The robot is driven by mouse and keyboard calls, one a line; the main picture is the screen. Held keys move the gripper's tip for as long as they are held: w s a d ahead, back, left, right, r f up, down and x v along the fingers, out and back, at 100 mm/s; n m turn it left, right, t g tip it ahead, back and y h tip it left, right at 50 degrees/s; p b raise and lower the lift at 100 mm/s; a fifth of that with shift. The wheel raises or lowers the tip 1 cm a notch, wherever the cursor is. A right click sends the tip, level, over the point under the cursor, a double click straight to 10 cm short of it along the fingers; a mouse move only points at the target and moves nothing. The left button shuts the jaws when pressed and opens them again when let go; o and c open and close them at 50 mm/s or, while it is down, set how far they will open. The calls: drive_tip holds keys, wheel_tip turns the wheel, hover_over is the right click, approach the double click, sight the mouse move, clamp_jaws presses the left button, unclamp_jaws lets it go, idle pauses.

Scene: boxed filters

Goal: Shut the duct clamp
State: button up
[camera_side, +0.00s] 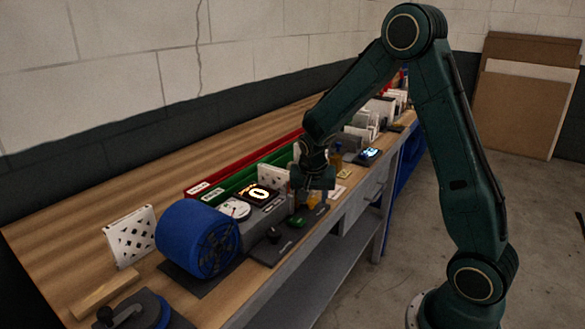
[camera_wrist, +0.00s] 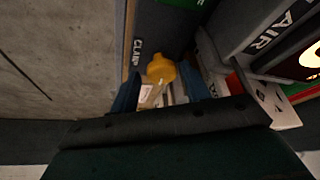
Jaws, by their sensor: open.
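The duct clamp's yellow-orange handle (camera_wrist: 161,68) shows in the wrist view beside a "CLAMP" label (camera_wrist: 137,53). It stands out from a dark panel (camera_wrist: 158,28). My gripper (camera_wrist: 160,90) is open, with one blue finger on each side of the handle's line. I cannot tell whether the fingers touch it. In the side view the handle (camera_side: 313,201) is a small orange patch under my gripper (camera_side: 311,191), partly hidden. The clamp's lower parts are hidden, and I cannot tell whether it is open or shut.
A blue fan-like drum (camera_side: 197,238), a white gauge (camera_side: 235,209) and a lit display (camera_side: 259,193) stand left of my gripper. A green button (camera_side: 297,221) and black knob (camera_side: 273,235) are near. Red (camera_side: 235,168) and green (camera_side: 240,175) trays lie behind. The bench's front edge is close.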

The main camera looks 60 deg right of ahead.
drive_tip(key=shift+w+a+r, duration=0.1)
drive_tip(key=shift+w+r, duration=0.05)
drive_tip(key=shift+w, duration=0.1)
drive_tip(key=shift+v, duration=0.8)
drive_tip(key=v, duration=0.6)
drive_tip(key=shift+s, duration=0.35)
drive_tip(key=s+d+r+n+t+y, duration=0.1)
drive_tip(key=s+r+n+t+y, duration=0.1)
drive_tip(key=r+n, duration=0.3)
drive_tip(key=s+n, duration=0.1)
drive_tip(key=n, duration=0.2)
drive_tip(key=shift+s+d+r+n, duration=0.2)
drive_tip(key=shift+s+d+n, duration=0.1)
drive_tip(key=shift+s+n, duration=0.1)
drive_tip(key=shift+y, duration=0.3)
drive_tip(key=shift+x, duration=6.9)
